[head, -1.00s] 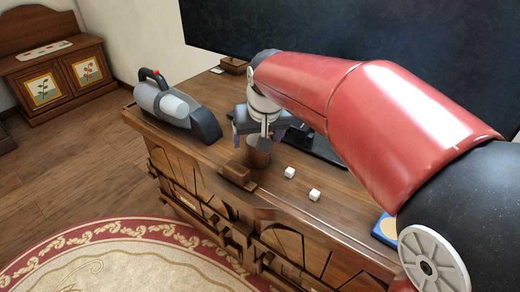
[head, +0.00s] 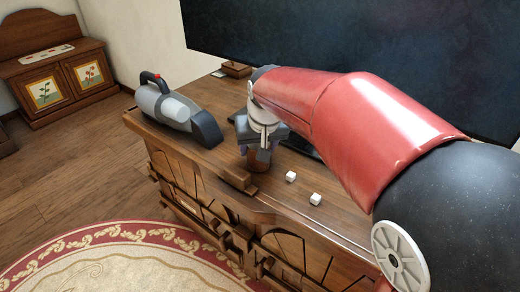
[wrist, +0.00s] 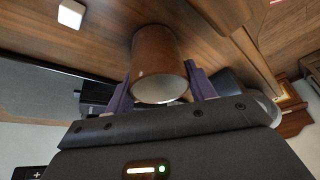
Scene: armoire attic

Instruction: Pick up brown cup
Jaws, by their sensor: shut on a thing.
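The brown cup (wrist: 158,55) is between the two purple-padded fingers of my gripper (wrist: 160,88) in the wrist view, with its pale inside facing the camera. In the head view the cup (head: 259,162) shows just below my gripper (head: 260,147), near the front edge of the wooden cabinet top. The fingers are shut on the cup's sides. The head view does not clearly show whether the cup's base touches the wood.
Two white cubes (head: 291,176) (head: 315,198) lie to the right of the cup. A small wooden block (head: 238,178) sits at the front edge, close on the left. A grey handheld vacuum (head: 175,109) stands farther left. A dark screen (head: 350,45) rises behind.

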